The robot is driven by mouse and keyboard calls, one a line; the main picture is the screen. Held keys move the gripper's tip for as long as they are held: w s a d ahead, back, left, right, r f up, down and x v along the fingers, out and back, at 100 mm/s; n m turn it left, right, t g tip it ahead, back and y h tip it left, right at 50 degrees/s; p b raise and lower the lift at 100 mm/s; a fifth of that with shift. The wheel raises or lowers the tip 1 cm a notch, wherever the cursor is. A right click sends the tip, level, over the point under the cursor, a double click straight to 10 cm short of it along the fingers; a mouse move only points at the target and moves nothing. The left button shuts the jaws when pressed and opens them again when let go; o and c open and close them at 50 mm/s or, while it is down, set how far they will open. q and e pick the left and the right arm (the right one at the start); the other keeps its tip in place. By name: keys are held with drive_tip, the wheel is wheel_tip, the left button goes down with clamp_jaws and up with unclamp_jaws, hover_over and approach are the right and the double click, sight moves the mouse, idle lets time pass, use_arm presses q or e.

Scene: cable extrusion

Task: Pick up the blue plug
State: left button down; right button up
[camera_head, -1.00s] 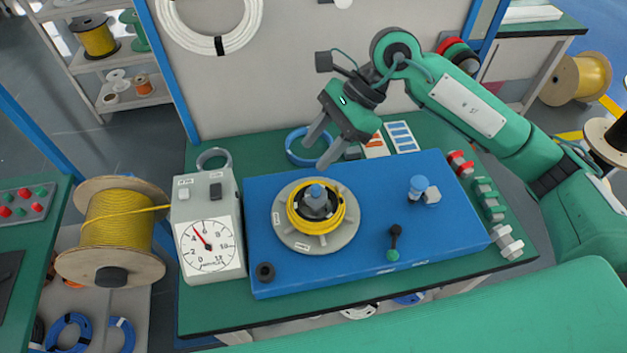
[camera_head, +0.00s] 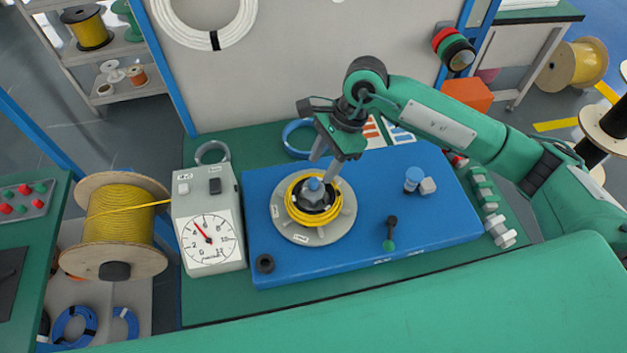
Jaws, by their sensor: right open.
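A blue plug (camera_head: 314,184) sits on top of a grey hub at the middle of the yellow cable coil (camera_head: 296,207), which lies on a round grey disc (camera_head: 308,237) on the blue plate. A second blue-capped piece (camera_head: 413,174) stands on the plate to the right. My right gripper (camera_head: 322,168) is open, pointing down, with its fingertips just above and behind the plug. Its right finger hangs close to the plug's right side. I cannot tell whether it touches. My left gripper is not in view.

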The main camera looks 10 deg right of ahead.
sight(314, 180)
drive_tip(key=x, duration=0.1)
drive_tip(key=p+x, duration=0.1)
drive_tip(key=x, duration=0.1)
drive_tip(key=shift+s+a+f, duration=0.15)
drive_tip(key=shift+s+a, duration=0.05)
drive_tip(key=shift+a, duration=0.1)
drive_tip(key=shift+a+f, duration=0.1)
drive_tip(key=shift+f, duration=0.25)
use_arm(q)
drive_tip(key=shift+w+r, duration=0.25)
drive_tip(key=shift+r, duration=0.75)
use_arm(e)
drive_tip(key=shift+c, duration=0.5)
clamp_jaws()
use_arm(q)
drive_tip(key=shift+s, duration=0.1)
use_arm(e)
drive_tip(key=shift+r, duration=0.15)
